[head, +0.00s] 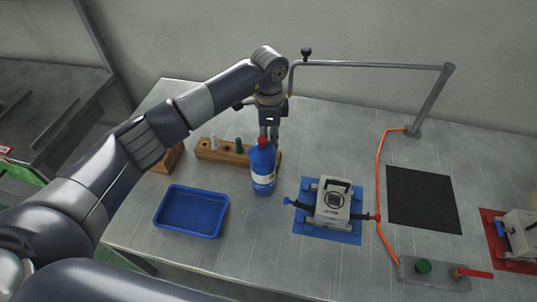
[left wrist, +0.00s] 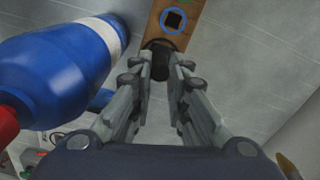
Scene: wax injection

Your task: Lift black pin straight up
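The black pin (left wrist: 159,62) shows in the left wrist view between my left fingertips, at the end of the wooden block (left wrist: 178,14). My left gripper (left wrist: 160,70) closes in on it from both sides and looks shut on it. In the head view my left gripper (head: 268,132) points down behind the blue bottle, at the right end of the wooden block (head: 213,155). The black pin is hidden there by the gripper and bottle. Whether the pin is clear of its hole cannot be told. My right gripper is out of view.
A blue bottle (head: 263,178) with a red cap stands close in front of my left gripper; it fills the left wrist view's left side (left wrist: 50,75). A green pin (head: 238,146) and a grey pin (head: 213,141) stand in the block. A blue tray (head: 191,233) lies in front.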

